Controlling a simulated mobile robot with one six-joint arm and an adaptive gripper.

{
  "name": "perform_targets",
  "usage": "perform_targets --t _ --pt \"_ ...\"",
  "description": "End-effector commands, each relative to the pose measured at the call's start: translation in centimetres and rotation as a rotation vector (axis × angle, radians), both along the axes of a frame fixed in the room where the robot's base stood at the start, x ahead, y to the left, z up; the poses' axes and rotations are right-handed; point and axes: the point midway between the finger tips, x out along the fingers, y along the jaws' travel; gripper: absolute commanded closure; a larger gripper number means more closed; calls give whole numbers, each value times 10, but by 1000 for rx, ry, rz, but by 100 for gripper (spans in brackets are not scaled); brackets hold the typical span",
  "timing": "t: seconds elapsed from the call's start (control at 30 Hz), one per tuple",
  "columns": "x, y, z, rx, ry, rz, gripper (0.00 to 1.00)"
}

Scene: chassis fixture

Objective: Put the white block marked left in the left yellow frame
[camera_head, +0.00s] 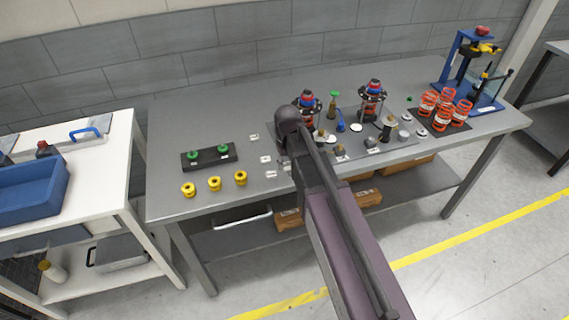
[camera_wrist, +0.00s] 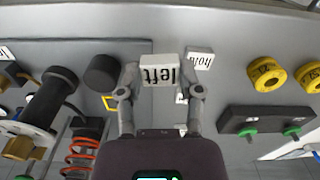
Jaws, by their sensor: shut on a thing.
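My gripper (camera_wrist: 160,88) is shut on the white block marked left (camera_wrist: 158,72), whose lettering appears upside down in the wrist view. The block sits between the two fingertips, above the grey table. A small yellow frame outline (camera_wrist: 107,102) lies left of my gripper in the wrist view, apart from the block. In the head view my own arm hides the gripper and the held block.
A white block marked hold (camera_wrist: 200,60) lies just right of the held block. Yellow rings (camera_head: 215,184) and a black holder with green knobs (camera_head: 209,157) stand on the left of the table (camera_head: 180,115). Red-blue assemblies (camera_head: 373,92) and orange springs (camera_head: 445,108) stand on the right.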

Motion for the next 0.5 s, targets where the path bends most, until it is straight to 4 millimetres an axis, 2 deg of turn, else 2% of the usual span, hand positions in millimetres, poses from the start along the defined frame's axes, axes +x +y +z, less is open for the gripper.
perform_targets --t 0.27,0.5 --pt "3 0 1 0 0 -2 85" --pt "27 -4 5 0 0 -18 85"
